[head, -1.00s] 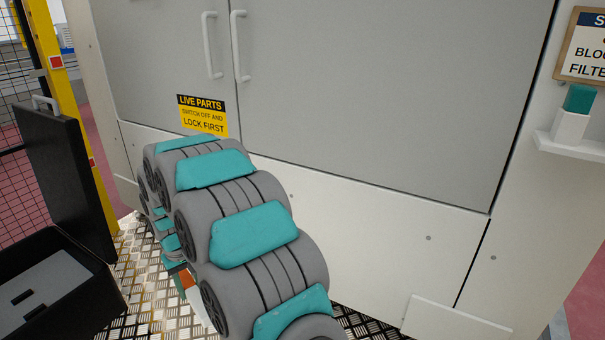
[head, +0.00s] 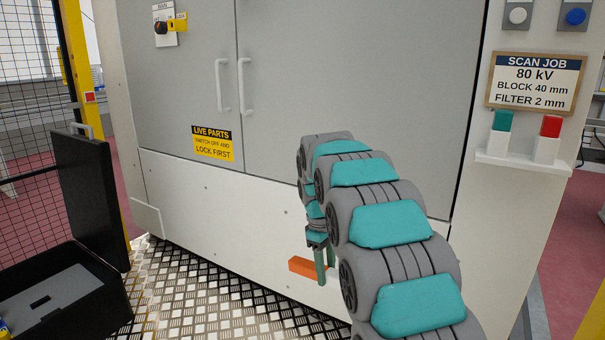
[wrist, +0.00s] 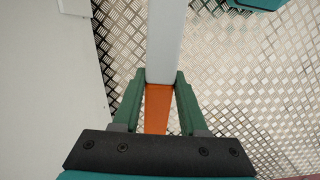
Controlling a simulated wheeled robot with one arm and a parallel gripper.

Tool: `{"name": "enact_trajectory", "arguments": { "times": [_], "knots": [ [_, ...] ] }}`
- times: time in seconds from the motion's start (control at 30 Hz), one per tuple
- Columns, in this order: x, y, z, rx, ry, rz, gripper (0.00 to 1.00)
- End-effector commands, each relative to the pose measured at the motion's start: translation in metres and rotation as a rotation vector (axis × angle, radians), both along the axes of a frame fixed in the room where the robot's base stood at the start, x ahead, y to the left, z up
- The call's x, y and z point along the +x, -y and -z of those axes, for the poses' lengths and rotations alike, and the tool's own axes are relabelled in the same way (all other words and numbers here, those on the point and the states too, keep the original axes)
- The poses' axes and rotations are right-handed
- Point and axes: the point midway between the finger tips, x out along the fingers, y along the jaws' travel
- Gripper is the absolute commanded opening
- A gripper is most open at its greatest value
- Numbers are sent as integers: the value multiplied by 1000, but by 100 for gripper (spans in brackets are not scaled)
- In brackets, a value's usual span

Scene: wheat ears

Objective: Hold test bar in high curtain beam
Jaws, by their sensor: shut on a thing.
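The test bar (wrist: 166,40) is a straight bar with an orange end and a pale grey length. In the wrist view my gripper (wrist: 160,88) is shut on it, with the green fingers on either side near where orange meets grey. The grey length runs away from the gripper over the floor. In the head view the orange end (head: 305,269) shows low in front of the cabinet, and my gripper (head: 322,268) points down around the bar. My arm hides part of the bar there. A yellow post (head: 79,60) with a red square stands at the left; no beam is visible.
A grey cabinet (head: 345,70) with a live-parts label (head: 212,143) stands close behind my arm. An open black case (head: 110,300) lies at lower left. A scan job sign (head: 536,82) and a shelf (head: 522,163) are at right.

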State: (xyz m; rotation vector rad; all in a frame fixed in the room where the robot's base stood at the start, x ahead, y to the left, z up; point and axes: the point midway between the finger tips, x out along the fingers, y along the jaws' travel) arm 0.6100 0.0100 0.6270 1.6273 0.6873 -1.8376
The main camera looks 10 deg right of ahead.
Motion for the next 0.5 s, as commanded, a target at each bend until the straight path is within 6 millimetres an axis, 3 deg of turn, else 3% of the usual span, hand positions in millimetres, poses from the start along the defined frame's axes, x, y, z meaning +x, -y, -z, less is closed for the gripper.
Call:
{"name": "enact_trajectory", "arguments": {
  "times": [0.2,0.5],
  "knots": [
    [-1,-14,-82,-72,-29,-502,0],
    [-30,-40,-183,-191,-30,-1181,0]
  ]
}}
